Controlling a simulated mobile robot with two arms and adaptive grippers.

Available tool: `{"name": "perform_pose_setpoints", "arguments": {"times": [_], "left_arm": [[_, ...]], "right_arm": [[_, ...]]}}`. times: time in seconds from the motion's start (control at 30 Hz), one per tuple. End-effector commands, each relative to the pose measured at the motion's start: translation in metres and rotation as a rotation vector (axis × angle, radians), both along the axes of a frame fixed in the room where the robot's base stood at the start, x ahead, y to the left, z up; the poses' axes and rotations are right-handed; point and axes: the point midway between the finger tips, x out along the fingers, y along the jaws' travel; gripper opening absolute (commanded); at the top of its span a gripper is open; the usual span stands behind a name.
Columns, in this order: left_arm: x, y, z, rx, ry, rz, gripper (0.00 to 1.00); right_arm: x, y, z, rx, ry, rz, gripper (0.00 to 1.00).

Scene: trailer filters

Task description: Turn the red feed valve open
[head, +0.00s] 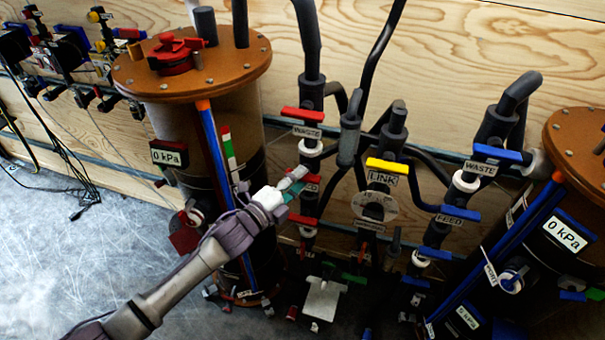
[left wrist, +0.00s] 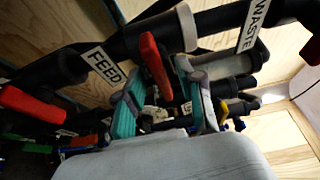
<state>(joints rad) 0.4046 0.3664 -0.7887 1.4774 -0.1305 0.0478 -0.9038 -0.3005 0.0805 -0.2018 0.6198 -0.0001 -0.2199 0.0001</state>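The red feed valve handle (left wrist: 155,66) shows in the left wrist view beside a white FEED label (left wrist: 103,65). It lies crosswise to its dark pipe. My left gripper (left wrist: 165,103) is open, with one teal-grey finger on each side of the handle and gaps between. I cannot tell how far the handle reaches in between the fingertips. In the head view, my left gripper (head: 296,182) is at the left valve column and covers most of the feed handle and part of its label (head: 312,188). My right gripper is not in view.
The red waste handle (head: 303,115) is above and another red handle (head: 302,220) below. A yellow LINK handle (head: 388,165) and a blue FEED handle (head: 460,210) stand to the right. The brown-lidded filter tank (head: 192,68) is close on the left.

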Motion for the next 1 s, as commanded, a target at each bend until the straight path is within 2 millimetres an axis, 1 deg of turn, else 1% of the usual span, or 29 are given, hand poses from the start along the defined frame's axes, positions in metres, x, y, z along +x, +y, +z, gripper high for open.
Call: {"name": "perform_pose_setpoints", "arguments": {"times": [0.07,0.2,0.47,0.5,0.57,0.7,1.0], "left_arm": [[0.0069,-0.0059,0.0005,0.001,0.001,0.000,0.38],[0.0120,-0.0110,-0.0005,0.002,0.001,0.000,0.38],[0.0130,-0.0116,-0.0006,0.001,0.000,0.000,0.38],[0.0129,-0.0115,-0.0007,0.001,0.001,0.000,0.34],[0.0129,-0.0114,-0.0007,0.001,0.001,0.000,0.24],[0.0128,-0.0113,-0.0007,0.001,0.001,0.000,0.01],[0.0127,-0.0113,-0.0014,-0.005,0.003,0.000,0.00]], "right_arm": [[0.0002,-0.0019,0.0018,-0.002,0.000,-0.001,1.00],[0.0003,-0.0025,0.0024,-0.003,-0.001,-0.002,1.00],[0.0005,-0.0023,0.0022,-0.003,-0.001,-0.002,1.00],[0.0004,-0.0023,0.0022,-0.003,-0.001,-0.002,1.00],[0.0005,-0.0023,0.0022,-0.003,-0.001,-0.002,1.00],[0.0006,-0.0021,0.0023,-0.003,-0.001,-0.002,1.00],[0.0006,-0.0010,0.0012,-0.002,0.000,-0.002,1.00]]}}
